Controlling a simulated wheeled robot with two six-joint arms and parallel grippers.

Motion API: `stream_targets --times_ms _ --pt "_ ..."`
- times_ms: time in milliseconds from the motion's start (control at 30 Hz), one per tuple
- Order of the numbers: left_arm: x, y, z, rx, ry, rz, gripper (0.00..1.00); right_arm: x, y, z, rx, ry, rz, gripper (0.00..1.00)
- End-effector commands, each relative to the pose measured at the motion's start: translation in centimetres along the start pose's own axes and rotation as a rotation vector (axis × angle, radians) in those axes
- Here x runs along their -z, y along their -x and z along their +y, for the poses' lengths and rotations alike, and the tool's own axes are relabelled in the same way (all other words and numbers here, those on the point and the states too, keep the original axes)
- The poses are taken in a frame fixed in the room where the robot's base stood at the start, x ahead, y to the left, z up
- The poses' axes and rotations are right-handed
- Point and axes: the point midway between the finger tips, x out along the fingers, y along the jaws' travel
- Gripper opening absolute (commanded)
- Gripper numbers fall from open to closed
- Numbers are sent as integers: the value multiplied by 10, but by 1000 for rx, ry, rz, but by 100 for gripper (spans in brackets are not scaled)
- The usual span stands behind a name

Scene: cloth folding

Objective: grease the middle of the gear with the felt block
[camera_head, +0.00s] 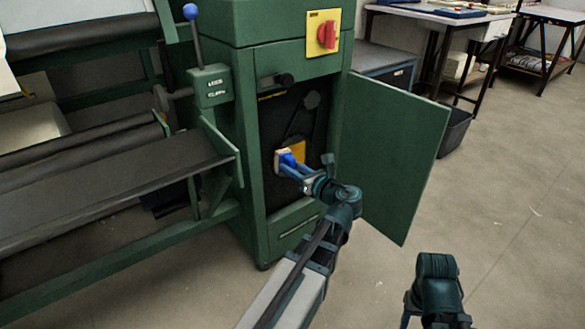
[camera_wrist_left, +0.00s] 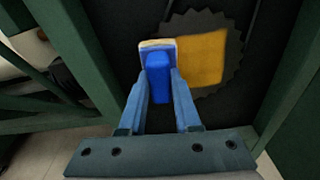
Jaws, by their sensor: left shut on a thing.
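The felt block (camera_head: 285,160) is a pale pad with a blue handle; it also shows in the left wrist view (camera_wrist_left: 158,76). My left gripper (camera_head: 294,168) is shut on the handle, with a blue finger on each side, inside the open cabinet. The gear (camera_wrist_left: 212,22) is a dark toothed disc behind the block in the left wrist view. A yellow-orange patch (camera_wrist_left: 203,60) covers part of its face, just right of the pad. I cannot tell whether the pad touches the gear. The fingers of my right gripper do not show; only part of that arm is at the lower right.
The green cabinet (camera_head: 239,130) has its door (camera_head: 387,150) swung open to the right of my left arm. A red switch (camera_head: 326,35) sits above the opening. Machine rollers and a dark tray (camera_head: 110,180) stand left.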

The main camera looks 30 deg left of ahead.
Motion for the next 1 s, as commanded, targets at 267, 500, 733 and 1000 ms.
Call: stream_targets --times_ms 267,500,733,1000 --pt "-2 0 -19 2 0 -1 0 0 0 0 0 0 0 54" --pt "-3 2 -34 1 0 0 0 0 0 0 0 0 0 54" --pt "-3 2 -36 1 0 0 0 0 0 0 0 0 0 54" --pt "-6 0 -57 1 0 0 0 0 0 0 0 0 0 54"
